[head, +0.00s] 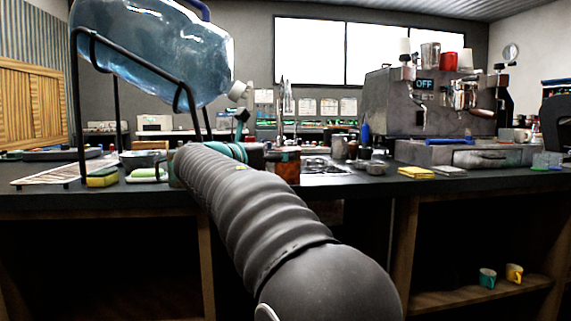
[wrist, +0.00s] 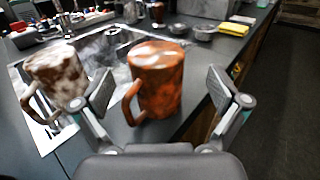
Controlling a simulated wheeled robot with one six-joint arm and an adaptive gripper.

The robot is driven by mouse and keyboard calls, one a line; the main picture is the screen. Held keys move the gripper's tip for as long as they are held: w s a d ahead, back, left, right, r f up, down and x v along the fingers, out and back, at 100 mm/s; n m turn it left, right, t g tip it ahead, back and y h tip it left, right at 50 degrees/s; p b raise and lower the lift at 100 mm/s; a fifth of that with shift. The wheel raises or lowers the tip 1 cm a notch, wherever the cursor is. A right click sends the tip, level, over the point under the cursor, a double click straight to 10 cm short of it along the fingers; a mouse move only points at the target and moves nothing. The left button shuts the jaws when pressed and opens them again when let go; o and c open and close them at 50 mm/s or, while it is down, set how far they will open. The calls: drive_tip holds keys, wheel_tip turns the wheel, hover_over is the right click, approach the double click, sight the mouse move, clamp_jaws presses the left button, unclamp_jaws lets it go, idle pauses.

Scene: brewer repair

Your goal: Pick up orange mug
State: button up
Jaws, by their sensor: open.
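The orange mug (wrist: 160,82) stands upright on the dark counter in the wrist view, between the two fingers of my gripper (wrist: 162,98) and a little beyond them. Its handle points left and toward me. My gripper is open and empty. In the head view the lower part of the orange mug (head: 287,170) shows just beyond my arm, and the gripper itself is mostly hidden by the arm. A brown and white speckled mug (wrist: 58,77) stands to the left, close to the left finger.
A sink (wrist: 100,50) lies behind the mugs. Metal bowls (wrist: 204,33) and a yellow sponge (wrist: 234,29) lie further along the counter. The counter edge drops off at the right. A large water bottle on a stand (head: 160,50) rises at the left.

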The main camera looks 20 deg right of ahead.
sight(289, 148)
drive_tip(key=shift+r+x, duration=0.15)
drive_tip(key=shift+x, duration=1.2)
drive_tip(key=shift+r+x, duration=0.1)
drive_tip(key=shift+x, duration=1.25)
drive_tip(key=shift+w+a, duration=0.1)
drive_tip(key=shift+w, duration=0.05)
drive_tip(key=c, duration=1.4)
